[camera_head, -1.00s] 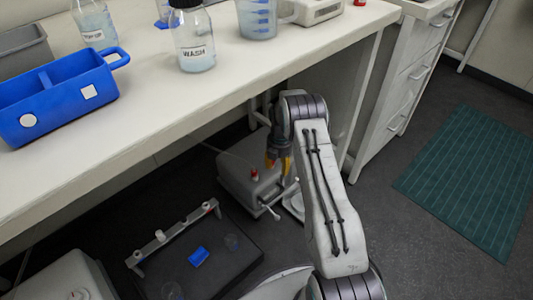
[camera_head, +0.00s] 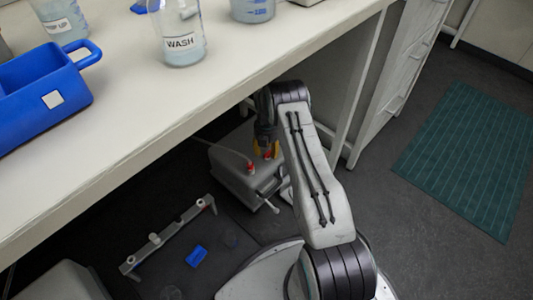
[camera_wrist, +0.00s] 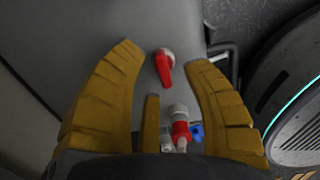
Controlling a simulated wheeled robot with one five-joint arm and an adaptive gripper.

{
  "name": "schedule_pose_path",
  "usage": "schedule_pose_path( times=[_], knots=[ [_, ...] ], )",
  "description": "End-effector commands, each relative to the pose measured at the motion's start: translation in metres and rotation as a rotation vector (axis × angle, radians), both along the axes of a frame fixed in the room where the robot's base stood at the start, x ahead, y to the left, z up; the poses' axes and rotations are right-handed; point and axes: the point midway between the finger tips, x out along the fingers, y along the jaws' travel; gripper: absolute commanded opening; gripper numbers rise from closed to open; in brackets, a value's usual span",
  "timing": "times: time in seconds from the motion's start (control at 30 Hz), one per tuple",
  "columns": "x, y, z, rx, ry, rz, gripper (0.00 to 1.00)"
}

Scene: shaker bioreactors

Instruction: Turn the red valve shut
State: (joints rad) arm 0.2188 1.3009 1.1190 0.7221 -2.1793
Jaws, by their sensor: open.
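A red lever-like handle, likely the valve (camera_wrist: 163,68), sits on a round pale mount on a grey surface in the wrist view. It lies between the tips of my gripper (camera_wrist: 168,55), whose yellow fingers are spread apart with nothing held. In the head view my gripper (camera_head: 266,151) points down over the grey box (camera_head: 235,182) under the bench. A small red part (camera_head: 250,167) shows on the box just left of the fingers. I cannot tell whether the fingers touch the handle.
A second red-and-white fitting (camera_wrist: 180,128) stands nearer the palm. The white bench (camera_head: 200,105) overhangs the box, close to my arm. A rail with knobs (camera_head: 160,240) and a blue piece (camera_head: 197,256) lie at lower left. Open floor with a green mat (camera_head: 470,170) is at right.

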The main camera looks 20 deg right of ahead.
Motion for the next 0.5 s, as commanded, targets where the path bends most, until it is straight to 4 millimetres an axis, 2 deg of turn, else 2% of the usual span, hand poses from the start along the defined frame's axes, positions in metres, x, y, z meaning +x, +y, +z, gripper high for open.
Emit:
schedule_pose_path(
  times=[0.2, 0.5],
  knots=[
    [0.0002, 0.0000, -0.0123, -0.001, -0.001, -0.001, 0.44],
    [0.0002, 0.0000, -0.0130, 0.000, -0.001, -0.001, 0.44]
  ],
)
